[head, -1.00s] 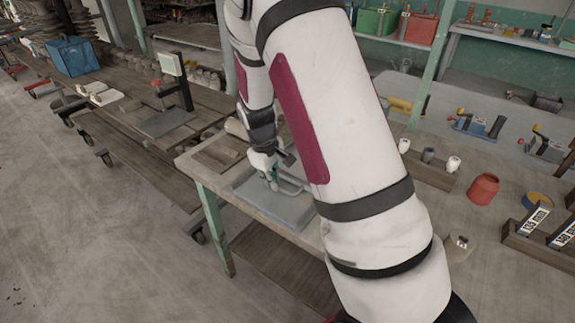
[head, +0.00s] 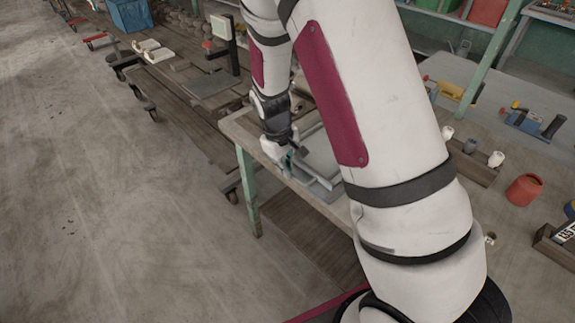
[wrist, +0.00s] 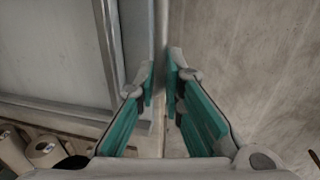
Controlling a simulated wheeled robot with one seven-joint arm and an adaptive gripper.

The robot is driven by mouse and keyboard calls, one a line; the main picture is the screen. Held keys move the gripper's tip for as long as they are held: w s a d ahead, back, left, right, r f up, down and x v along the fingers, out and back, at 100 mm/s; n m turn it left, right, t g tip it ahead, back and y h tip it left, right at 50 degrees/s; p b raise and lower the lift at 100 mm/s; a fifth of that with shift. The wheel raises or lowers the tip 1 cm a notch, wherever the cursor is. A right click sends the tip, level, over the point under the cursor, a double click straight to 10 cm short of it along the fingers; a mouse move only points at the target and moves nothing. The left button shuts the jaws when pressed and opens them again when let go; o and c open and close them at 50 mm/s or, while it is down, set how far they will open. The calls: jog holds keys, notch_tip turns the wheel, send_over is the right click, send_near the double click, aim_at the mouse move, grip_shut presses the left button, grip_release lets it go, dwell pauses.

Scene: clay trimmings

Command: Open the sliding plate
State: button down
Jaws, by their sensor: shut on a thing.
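The sliding plate assembly is a flat grey frame (head: 322,160) on the workbench, partly hidden by my arm in the head view. In the wrist view its pale grey panel (wrist: 50,45) and raised border fill the left side. My gripper (head: 287,160) is at the assembly's left side, by the bench's front edge. In the wrist view its teal-padded fingers (wrist: 162,78) stand either side of a narrow grey bar (wrist: 161,30) and are shut on it. Whether this bar is the plate's handle or its edge I cannot tell.
The workbench (head: 240,122) has green legs (head: 248,190), with open concrete floor (head: 120,230) in front. A red pot (head: 524,190) and small white cups (head: 496,159) stand to the right. Small round tan objects (wrist: 42,148) show at the wrist view's lower left.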

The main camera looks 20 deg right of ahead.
jog(key=c, duration=1.7)
grip_release()
jog(key=r, duration=0.4)
jog(key=a+r, duration=0.1)
jog(key=r, duration=0.3)
jog(key=a+r, duration=0.1)
jog(key=r, duration=0.2)
jog(key=shift+s+r, duration=0.35)
jog(key=shift+r, duration=0.05)
